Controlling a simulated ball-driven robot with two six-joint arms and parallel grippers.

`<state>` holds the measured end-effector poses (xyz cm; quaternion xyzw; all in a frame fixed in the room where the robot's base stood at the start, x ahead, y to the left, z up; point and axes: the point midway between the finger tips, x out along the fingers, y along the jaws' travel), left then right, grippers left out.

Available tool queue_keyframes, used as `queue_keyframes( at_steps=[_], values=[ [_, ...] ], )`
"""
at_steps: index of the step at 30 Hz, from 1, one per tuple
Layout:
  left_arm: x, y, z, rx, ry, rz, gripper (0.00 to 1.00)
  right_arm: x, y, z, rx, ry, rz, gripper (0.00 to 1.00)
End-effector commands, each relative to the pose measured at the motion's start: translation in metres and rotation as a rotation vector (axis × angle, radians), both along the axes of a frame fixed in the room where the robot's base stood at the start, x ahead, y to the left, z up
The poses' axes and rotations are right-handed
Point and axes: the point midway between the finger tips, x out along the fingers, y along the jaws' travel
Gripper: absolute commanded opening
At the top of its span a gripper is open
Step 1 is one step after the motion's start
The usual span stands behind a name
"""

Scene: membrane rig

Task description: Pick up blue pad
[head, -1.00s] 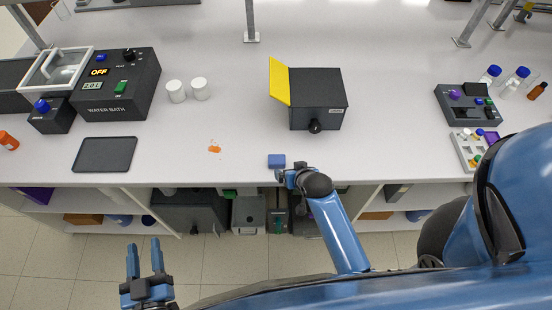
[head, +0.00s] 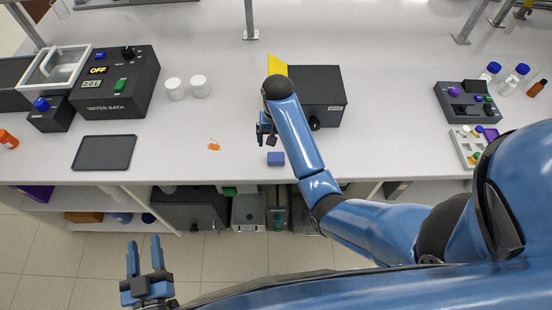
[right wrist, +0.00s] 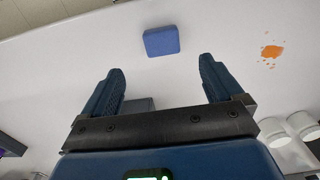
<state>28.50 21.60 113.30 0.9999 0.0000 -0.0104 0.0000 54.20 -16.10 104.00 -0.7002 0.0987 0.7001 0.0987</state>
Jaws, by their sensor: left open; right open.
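The blue pad (head: 276,158) is a small blue block lying on the white bench near its front edge. In the right wrist view the blue pad (right wrist: 161,41) lies beyond my open fingertips, roughly between their lines. My right gripper (head: 265,130) is open and empty, just behind the pad in the head view. It also shows in the right wrist view (right wrist: 160,82), with nothing between its fingers. My left gripper (head: 143,246) is open and empty, off the bench at the lower left, over the floor.
An orange spill (head: 213,145) lies left of the pad. Two white cups (head: 187,87), a dark tray (head: 104,153) and the water bath (head: 119,82) stand further left. A dark box with a yellow flap (head: 318,92) is behind my right arm. Bench around the pad is clear.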

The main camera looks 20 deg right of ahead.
Motion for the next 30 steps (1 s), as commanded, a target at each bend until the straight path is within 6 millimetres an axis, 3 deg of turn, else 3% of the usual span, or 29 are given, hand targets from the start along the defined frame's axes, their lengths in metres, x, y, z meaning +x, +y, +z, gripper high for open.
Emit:
queue_keyframes(
  at_steps=[9, 20, 30],
  values=[
    [0.0, 0.0, -0.032, 0.0, 0.001, 0.0, 0.43, 0.0, 0.0, -0.033, 0.0, 0.002, 0.0, 0.94],
    [0.0, 0.0, -0.021, 0.0, 0.0, 0.0, 0.43, 0.0, 0.001, -0.058, 0.0, 0.003, 0.0, 0.94],
    [0.0, 0.0, -0.007, 0.0, 0.0, 0.0, 0.43, 0.003, 0.002, -0.097, 0.0, 0.002, 0.0, 0.94]
  ],
)
